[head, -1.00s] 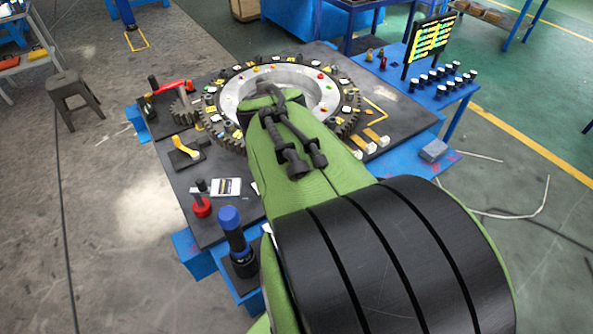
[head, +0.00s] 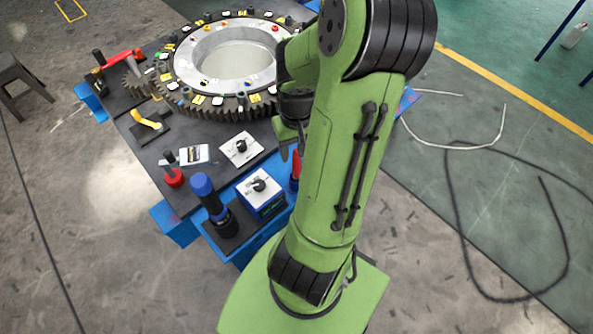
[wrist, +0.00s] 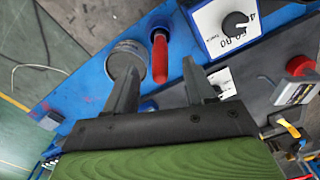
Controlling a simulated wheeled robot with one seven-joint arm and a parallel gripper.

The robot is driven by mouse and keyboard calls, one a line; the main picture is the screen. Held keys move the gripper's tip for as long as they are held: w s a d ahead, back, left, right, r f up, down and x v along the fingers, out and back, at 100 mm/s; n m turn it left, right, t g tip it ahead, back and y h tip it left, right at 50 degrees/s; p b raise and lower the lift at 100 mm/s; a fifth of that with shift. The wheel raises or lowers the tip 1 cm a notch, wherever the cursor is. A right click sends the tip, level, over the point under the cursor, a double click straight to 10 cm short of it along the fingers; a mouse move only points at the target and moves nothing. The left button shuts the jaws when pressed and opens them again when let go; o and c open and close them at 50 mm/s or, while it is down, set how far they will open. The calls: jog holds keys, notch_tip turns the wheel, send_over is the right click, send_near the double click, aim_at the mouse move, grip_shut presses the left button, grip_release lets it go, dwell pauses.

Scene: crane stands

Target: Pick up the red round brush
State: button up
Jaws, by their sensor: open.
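The red round brush shows as a red, upright-looking handle (wrist: 160,56) in the wrist view, with its lower end in a dark round seat at the blue stand's edge. In the head view a slim part of it (head: 295,168) shows beside my arm. No bristles can be made out. My gripper (wrist: 162,68) is open and empty, its two fingers apart with the handle showing between and beyond their tips. In the head view my gripper (head: 291,150) points down near the brush, partly hidden by my arm. Contact cannot be told.
A grey round tin (wrist: 126,58) stands close beside the brush. A blue box with a white knob face (head: 259,189) and a blue-capped black cylinder (head: 208,195) are near. A red-based black-handled piece (head: 172,174) and a large gear ring (head: 215,105) lie beyond.

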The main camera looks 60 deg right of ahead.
aim_at(296, 160)
notch_tip(296, 160, down, 5)
jog(key=shift+f+b, duration=0.1)
jog(key=shift+b, duration=0.5)
jog(key=shift+c, duration=1)
grip_shut()
